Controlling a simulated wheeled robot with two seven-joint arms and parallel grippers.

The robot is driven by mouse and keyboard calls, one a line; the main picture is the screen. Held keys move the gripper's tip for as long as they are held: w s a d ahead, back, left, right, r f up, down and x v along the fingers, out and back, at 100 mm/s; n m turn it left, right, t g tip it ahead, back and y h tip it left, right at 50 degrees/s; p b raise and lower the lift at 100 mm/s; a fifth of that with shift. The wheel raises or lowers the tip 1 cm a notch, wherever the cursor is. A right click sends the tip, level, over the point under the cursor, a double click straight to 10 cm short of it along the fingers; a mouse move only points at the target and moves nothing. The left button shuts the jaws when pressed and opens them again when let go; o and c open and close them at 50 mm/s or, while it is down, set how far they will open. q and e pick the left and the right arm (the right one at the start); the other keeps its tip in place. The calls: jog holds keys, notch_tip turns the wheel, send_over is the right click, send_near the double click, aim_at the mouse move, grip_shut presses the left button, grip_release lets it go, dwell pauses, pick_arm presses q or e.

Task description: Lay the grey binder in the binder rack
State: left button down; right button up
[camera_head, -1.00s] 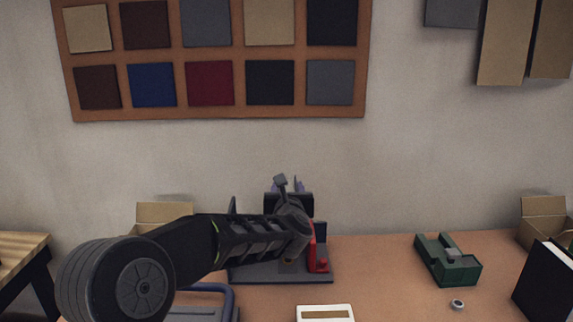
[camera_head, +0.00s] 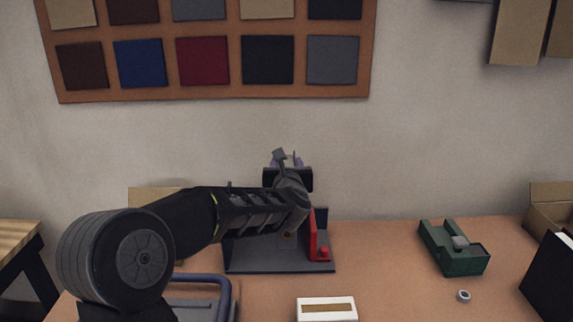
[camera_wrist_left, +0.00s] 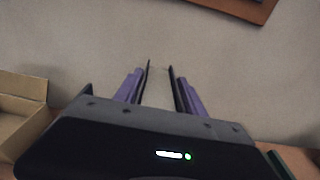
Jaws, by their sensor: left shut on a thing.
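My left gripper (camera_head: 288,172) is at the end of the dark arm coming in from the left, raised in front of the wall. In the left wrist view its two purple-backed fingers (camera_wrist_left: 159,72) stand a narrow gap apart. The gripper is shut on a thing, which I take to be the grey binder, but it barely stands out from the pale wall. A dark grey stand (camera_head: 280,266) with an upright end and a red block (camera_head: 320,240) is on the table behind the arm, partly hidden. I cannot tell whether it is the binder rack. My right gripper is out of view.
A blue tube frame (camera_head: 229,290) over grey plates is at front left. A white box (camera_head: 327,310) lies at front centre. A green dispenser (camera_head: 455,250), a small ring (camera_head: 463,296), a black book (camera_head: 552,280) and a cardboard box (camera_head: 550,207) are at right.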

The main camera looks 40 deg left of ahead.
pick_arm(q)
notch_tip(320, 180, down, 8)
jog(key=b, duration=0.7)
dwell(0.4)
jog(key=shift+r, duration=0.1)
jog(key=c, duration=0.6)
grip_release()
jog(key=b+v, duration=0.1)
jog(key=v, duration=0.7)
